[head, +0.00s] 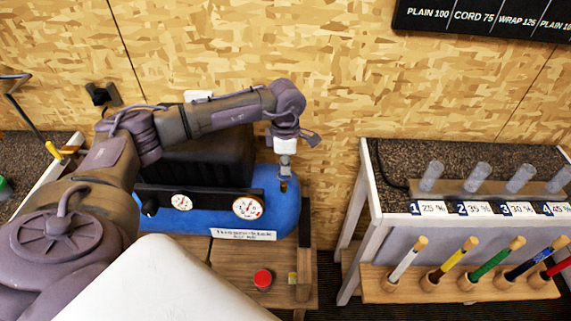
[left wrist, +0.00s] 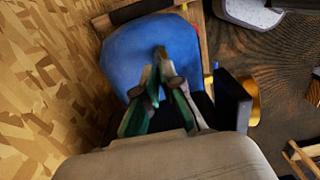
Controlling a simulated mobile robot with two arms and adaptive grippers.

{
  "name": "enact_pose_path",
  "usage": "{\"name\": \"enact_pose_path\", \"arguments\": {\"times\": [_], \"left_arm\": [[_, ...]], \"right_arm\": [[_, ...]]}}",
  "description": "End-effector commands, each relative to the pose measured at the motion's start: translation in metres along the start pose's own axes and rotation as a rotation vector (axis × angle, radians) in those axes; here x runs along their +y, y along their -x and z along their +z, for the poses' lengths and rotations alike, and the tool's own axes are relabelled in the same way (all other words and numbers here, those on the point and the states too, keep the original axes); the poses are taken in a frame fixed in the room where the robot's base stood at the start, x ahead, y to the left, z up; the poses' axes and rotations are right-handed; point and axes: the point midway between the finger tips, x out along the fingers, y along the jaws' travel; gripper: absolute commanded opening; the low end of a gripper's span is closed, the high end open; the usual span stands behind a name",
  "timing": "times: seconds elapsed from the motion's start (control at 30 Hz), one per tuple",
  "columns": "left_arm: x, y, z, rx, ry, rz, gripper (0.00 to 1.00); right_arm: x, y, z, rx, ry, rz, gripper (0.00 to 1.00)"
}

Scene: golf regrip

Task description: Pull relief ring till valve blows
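The blue compressor tank (head: 270,212) stands on a wooden stand against the wall; its blue end also shows in the left wrist view (left wrist: 135,50). A small brass valve fitting (head: 283,186) sits at the tank's right end. My left gripper (head: 285,172) points down right above this fitting. In the left wrist view its fingers (left wrist: 158,75) come together in front of the blue tank end. The relief ring is too small or hidden by the fingertips, so I cannot tell whether it is between them. My right gripper is out of view.
Two gauges, a white-faced one (head: 248,208) and a smaller one (head: 181,202), sit on the tank's front panel. A red cap (head: 263,279) is on the wooden stand. A rack of coloured grips (head: 405,257) stands to the right, across a gap.

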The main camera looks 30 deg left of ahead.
Motion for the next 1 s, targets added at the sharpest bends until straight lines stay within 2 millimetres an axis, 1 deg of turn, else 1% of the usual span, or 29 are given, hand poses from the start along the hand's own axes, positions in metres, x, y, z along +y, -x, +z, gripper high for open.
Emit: {"name": "enact_pose_path", "arguments": {"times": [0.33,0.5,0.7,0.8,0.87,0.9,1.0], "left_arm": [[0.000,0.001,0.000,-0.001,0.000,0.001,0.00],[0.001,0.013,0.000,-0.001,0.000,0.003,0.00],[0.001,0.014,0.000,-0.001,0.000,0.002,0.00],[0.001,0.015,0.000,-0.001,0.000,0.002,0.18],[0.001,0.014,0.000,-0.001,0.000,0.002,0.28],[0.001,0.014,0.000,0.000,0.000,0.002,0.31],[0.001,0.014,0.000,0.000,0.000,0.001,0.31]], "right_arm": [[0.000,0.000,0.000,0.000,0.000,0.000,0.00],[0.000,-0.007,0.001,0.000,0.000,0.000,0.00],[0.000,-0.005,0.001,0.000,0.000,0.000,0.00],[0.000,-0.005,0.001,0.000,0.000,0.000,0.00],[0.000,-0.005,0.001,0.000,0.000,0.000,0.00],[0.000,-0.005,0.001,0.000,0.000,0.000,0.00],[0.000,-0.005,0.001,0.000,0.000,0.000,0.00]]}}
